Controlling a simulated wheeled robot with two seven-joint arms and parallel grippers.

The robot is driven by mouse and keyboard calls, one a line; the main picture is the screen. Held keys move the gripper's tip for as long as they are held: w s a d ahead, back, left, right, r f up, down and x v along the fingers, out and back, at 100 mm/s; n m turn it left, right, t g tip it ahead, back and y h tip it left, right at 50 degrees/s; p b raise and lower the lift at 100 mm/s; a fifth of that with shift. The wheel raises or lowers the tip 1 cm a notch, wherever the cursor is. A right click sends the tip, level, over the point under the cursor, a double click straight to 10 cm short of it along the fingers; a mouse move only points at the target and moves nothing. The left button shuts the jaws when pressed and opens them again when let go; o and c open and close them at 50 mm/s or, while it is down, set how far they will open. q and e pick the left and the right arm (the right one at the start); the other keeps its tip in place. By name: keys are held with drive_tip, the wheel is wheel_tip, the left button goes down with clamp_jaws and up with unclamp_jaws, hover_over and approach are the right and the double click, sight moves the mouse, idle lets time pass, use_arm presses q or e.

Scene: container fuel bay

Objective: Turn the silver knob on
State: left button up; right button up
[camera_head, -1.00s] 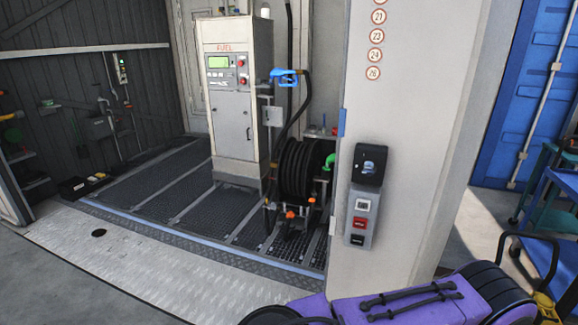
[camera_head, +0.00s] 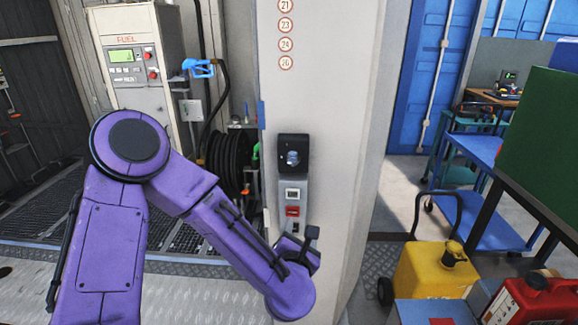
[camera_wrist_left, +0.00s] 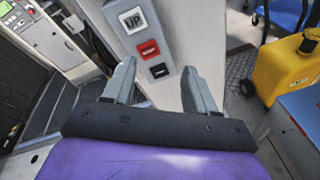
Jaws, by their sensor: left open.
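The silver knob (camera_head: 293,158) sits in the black square housing (camera_head: 285,140) at the top of a grey control box on the pale pillar. Below it are a white UP button (camera_head: 292,194), a red button (camera_head: 292,211) and a black button. In the left wrist view, the UP button (camera_wrist_left: 132,19), red button (camera_wrist_left: 148,49) and black button (camera_wrist_left: 159,71) show ahead, but the knob is out of frame. My left gripper (camera_wrist_left: 158,78) is open and empty, its fingers apart below the knob near the lower buttons. My right gripper is out of view.
The pillar (camera_head: 330,90) carries the control box. A fuel pump (camera_head: 140,60) with a blue nozzle (camera_head: 199,68) stands at left, beside a black hose reel (camera_head: 230,160). A yellow can (camera_head: 430,272) and a red can (camera_head: 530,300) are at lower right.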

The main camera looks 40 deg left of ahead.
sight(293, 162)
use_arm(q)
wheel_tip(293, 162, up, 13)
drive_tip(key=a+n+t+y, duration=0.1)
drive_tip(key=a+n+y, duration=0.2)
drive_tip(key=n, duration=0.7)
drive_tip(key=p+x, duration=0.2)
drive_tip(key=x, duration=0.2)
drive_tip(key=p+x, duration=0.2)
drive_tip(key=x, duration=0.3)
drive_tip(key=shift+w+d+r+p, duration=0.15)
drive_tip(key=shift+w+p, duration=0.25)
drive_tip(key=shift+w, duration=0.35)
clamp_jaws()
